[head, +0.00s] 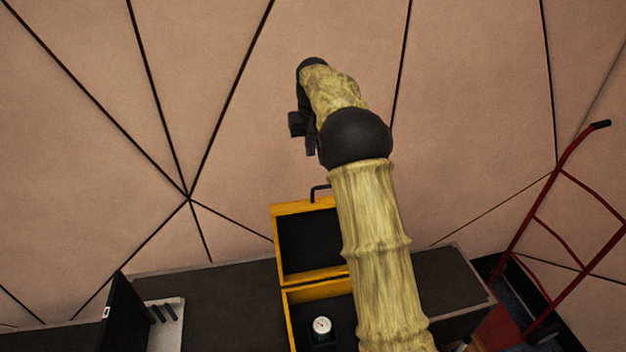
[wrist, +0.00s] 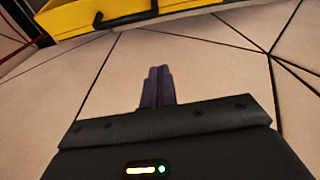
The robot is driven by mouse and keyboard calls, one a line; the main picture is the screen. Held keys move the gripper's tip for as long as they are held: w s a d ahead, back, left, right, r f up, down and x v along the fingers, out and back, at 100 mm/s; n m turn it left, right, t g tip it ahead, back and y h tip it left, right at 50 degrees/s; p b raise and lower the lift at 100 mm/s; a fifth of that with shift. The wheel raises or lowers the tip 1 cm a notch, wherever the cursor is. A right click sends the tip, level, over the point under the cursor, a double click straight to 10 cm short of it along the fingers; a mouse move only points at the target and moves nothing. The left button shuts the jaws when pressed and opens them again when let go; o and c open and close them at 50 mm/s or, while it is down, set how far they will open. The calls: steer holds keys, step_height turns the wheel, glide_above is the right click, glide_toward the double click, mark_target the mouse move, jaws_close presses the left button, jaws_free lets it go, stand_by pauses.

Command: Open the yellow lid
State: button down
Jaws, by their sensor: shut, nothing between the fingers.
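The yellow lid (head: 292,208) stands raised at the back of its yellow box (head: 289,318), with its dark inner side facing the head camera. A black handle (head: 318,189) is on the lid's upper edge. My arm hides the right part of the lid and box. My gripper (head: 311,147) is above the lid's upper edge, apart from it. In the wrist view, the fingers (wrist: 158,72) are together and empty. The yellow lid (wrist: 80,17) and its black handle (wrist: 125,20) show at the top of that view, beyond the fingertips.
A white-faced round item (head: 322,325) sits inside the box. The box stands on a dark counter (head: 235,300) against a panelled wall. A black upright panel (head: 124,312) and a light tray (head: 168,330) are at left. A red hand truck (head: 545,230) stands at right.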

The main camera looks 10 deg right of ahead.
step_height(320, 180, down, 9)
steer(key=s+p, duration=0.2)
steer(key=p, duration=0.2)
steer(key=shift+s, duration=0.4)
stand_by(0.5)
